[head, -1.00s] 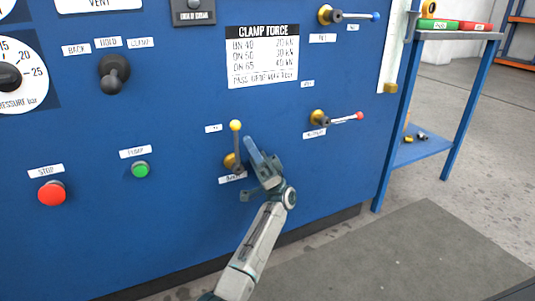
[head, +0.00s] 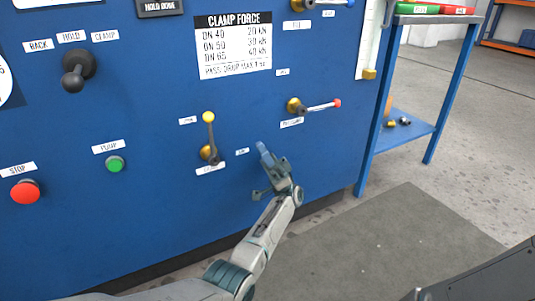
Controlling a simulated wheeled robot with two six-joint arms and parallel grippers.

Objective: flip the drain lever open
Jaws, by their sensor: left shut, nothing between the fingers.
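The drain lever (head: 211,137) is on the blue panel, with a yellow ball at its top and a brass pivot at its foot. It points nearly straight up. A small label below its pivot is too blurred to read surely. My left gripper (head: 263,149) is to the right of the lever and apart from it. Its bluish fingers are shut, empty, and point up toward the panel. My right gripper is not in view.
A red-tipped lever (head: 320,106) lies sideways to the upper right. A green button (head: 115,164), a red stop button (head: 25,191) and a black selector handle (head: 77,72) are to the left. A blue table (head: 405,135) stands at the right.

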